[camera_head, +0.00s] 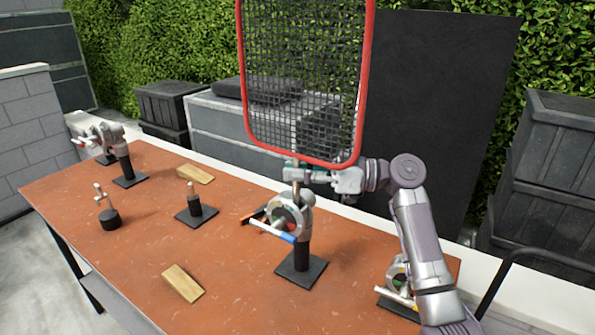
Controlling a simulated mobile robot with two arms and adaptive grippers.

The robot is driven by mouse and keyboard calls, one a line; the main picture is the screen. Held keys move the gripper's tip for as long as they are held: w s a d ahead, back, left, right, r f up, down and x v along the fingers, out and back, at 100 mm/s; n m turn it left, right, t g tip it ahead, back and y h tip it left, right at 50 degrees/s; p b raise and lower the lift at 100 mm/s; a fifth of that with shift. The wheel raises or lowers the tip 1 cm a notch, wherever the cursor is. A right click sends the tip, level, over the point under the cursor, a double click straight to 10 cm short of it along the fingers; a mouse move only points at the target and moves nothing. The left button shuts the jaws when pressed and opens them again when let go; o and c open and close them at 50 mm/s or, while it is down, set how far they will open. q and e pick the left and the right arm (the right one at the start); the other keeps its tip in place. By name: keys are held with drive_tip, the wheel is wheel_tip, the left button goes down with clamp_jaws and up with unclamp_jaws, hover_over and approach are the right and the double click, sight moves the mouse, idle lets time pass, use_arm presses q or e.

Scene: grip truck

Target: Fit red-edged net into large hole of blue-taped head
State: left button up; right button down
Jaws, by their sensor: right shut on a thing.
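The red-edged net (305,85) stands upright, a dark mesh in a red frame, above the right half of the table. My right gripper (297,174) is shut on its stem just below the frame. The lower end of the stem is just above or at the top of the blue-taped head (303,212); I cannot tell whether it is inside a hole. This grey head sits on a black post with a square base and has blue tape on its front handle. My left gripper is not in view.
The brown table (130,260) holds another head (105,135) at back left, short posts (195,207) and wooden wedges (182,283). Another head (398,278) stands partly behind my right arm.

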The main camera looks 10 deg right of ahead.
drive_tip(key=shift+f+b, duration=0.3)
drive_tip(key=shift+b, duration=0.15)
drive_tip(key=c, duration=1.1)
unclamp_jaws()
drive_tip(key=v, duration=1.2)
